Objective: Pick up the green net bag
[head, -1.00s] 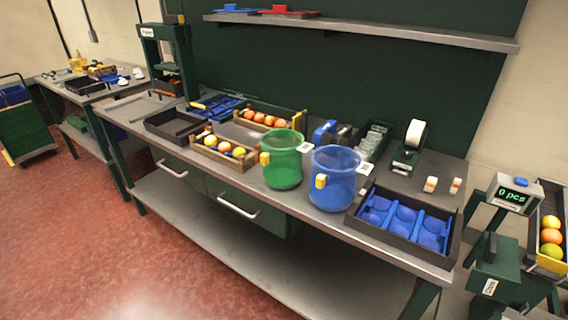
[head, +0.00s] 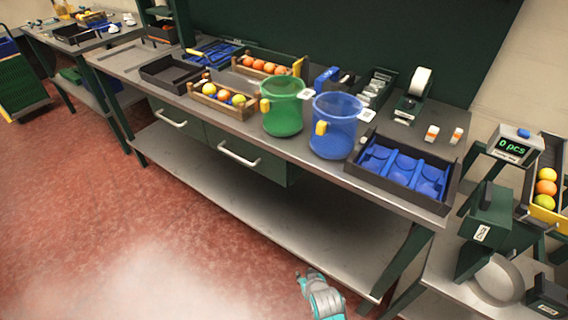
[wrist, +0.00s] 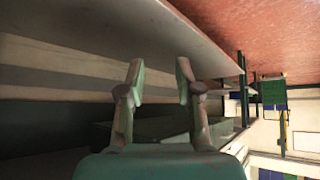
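The green net bag (head: 283,112) stands upright on the workbench in the head view, open at the top, with a yellow tag on its left side and a white label at its upper right. A blue net bag (head: 334,128) stands just to its right. My gripper (head: 311,273) shows at the bottom of the head view, low in front of the bench and well away from the green bag. In the wrist view my gripper (wrist: 158,75) has its two fingers apart with nothing between them. The green bag cannot be made out in the wrist view.
The workbench (head: 222,122) has its front edge between my gripper and the bags. A black tray with blue inserts (head: 404,172) lies right of the blue bag. A wooden crate of fruit (head: 224,101) stands left of the green bag. The red floor (head: 150,220) in front is clear.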

